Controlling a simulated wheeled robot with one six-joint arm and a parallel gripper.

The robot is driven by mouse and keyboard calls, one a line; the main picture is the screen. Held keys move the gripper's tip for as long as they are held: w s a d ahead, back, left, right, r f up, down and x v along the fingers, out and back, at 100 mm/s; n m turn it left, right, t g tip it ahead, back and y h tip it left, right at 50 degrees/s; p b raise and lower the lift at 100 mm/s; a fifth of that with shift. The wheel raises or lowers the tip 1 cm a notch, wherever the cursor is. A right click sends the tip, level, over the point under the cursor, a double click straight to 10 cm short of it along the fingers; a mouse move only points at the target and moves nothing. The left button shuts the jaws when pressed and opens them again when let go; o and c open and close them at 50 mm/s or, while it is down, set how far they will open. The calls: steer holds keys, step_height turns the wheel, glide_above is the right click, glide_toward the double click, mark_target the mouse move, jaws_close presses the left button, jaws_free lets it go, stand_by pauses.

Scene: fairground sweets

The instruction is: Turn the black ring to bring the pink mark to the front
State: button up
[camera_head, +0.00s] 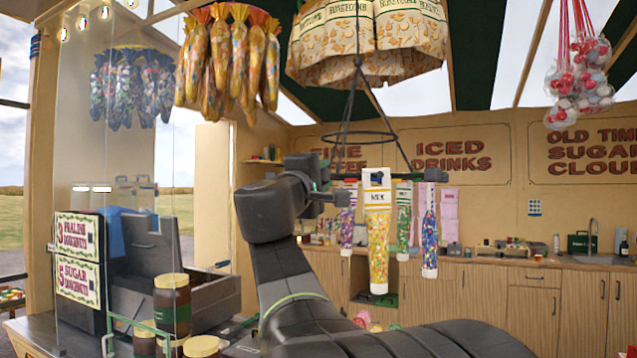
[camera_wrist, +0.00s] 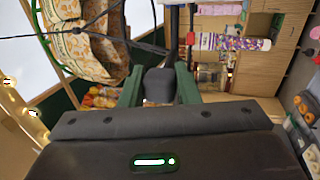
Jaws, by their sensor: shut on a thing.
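A thinner dark hoop (camera_head: 360,138) spans the cords above. Bags of orange sweets (camera_head: 228,60) hang at upper left. Brown jars (camera_head: 172,305) and a doughnut stand are at lower left. A wooden counter (camera_head: 480,295) runs along the back.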

steer(key=s+d+b, duration=0.1)
steer(key=d+b, duration=0.2)
steer(key=d, duration=0.9)
steer(key=shift+b, duration=0.4)
steer(key=shift+f, duration=0.1)
steer(key=o, duration=0.7)
steer(key=b+v, duration=0.2)
steer(key=v, duration=0.8)
steer(key=shift+b, duration=0.4)
